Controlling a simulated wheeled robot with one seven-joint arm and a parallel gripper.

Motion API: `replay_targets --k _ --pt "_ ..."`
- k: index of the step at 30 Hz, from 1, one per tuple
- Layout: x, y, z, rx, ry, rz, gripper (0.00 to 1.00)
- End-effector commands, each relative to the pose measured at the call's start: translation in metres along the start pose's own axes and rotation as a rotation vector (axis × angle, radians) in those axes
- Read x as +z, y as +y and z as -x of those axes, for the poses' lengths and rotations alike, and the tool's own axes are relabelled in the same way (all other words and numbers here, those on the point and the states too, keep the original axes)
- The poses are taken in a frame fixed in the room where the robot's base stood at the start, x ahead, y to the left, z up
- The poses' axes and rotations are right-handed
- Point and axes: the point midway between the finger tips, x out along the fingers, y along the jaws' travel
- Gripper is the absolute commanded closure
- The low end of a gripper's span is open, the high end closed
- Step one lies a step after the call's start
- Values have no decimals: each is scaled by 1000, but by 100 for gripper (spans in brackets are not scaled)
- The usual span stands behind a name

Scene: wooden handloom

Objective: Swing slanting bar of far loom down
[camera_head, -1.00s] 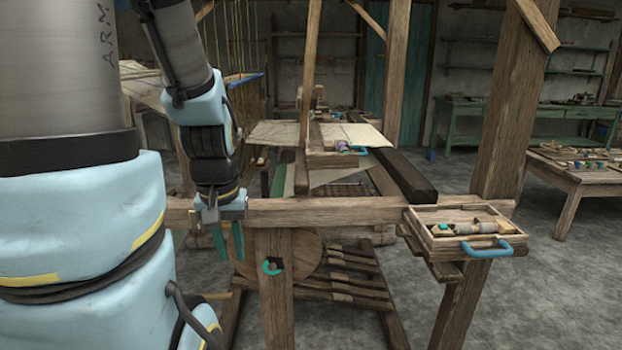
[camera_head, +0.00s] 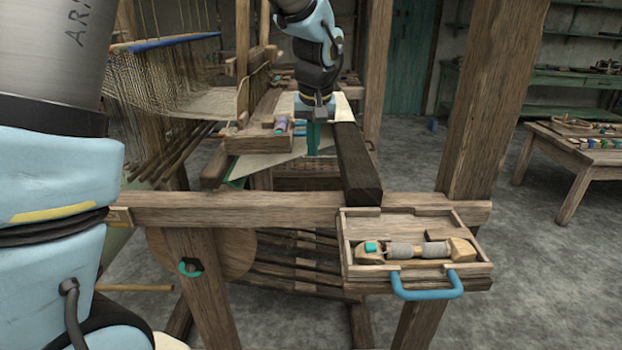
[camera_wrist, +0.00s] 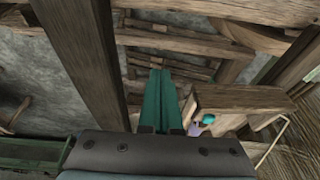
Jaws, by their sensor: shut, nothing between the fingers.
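A thin bar with a blue length (camera_head: 165,43) slants across the far loom at upper left in the head view, in front of its hanging threads. It looks most like the task's slanting bar, but I cannot be sure. My gripper (camera_head: 313,140) points down with its teal fingers together and empty. It is over the near loom, beyond the front rail and well right of the blue bar, apart from it. In the wrist view my gripper (camera_wrist: 158,75) also shows shut, above the loom's beams. The blue bar cannot be made out there.
A dark beam (camera_head: 358,165) stands close right of my gripper. An open box with a spool (camera_head: 280,125) lies left of it. A wooden tray with a blue handle (camera_head: 415,262) sits at the front rail (camera_head: 270,210).

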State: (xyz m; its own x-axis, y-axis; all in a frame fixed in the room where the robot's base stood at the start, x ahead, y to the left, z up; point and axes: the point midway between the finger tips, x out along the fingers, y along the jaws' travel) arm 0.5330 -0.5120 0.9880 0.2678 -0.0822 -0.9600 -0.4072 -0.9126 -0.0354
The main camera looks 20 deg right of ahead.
Motion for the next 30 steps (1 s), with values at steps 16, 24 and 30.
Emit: replay_targets --k 16,24,30 --pt "-2 11 -72 0 1 -6 100" --pt "3 10 -118 2 3 -7 100" --pt "8 9 -134 2 5 -6 100"
